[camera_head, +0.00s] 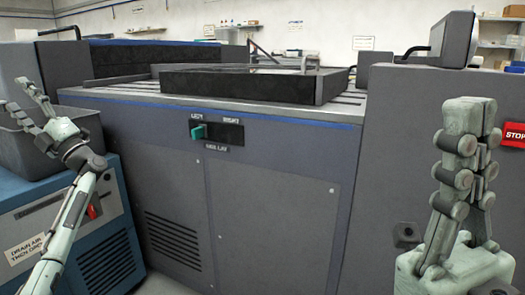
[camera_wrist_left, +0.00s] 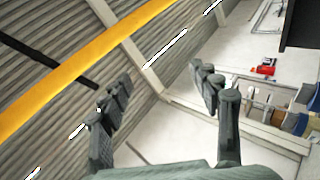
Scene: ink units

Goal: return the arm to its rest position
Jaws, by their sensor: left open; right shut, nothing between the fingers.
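My left gripper (camera_head: 15,94) is at the far left of the head view, raised in front of a dark grey bin. Its fingers are spread and hold nothing. In the left wrist view the left gripper (camera_wrist_left: 162,75) also shows open and empty, with the ceiling and shelves beyond it. My right gripper (camera_head: 470,107) stands upright at the right of the head view, in front of a grey cabinet. Its fingers are together with nothing between them.
A large grey machine (camera_head: 285,185) fills the middle, with a green switch lever (camera_head: 199,131) on a black plate. A blue unit (camera_head: 105,265) stands at lower left beneath the grey bin (camera_head: 28,150). A red STOP sign (camera_head: 514,134) is at right. Space between my grippers is clear.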

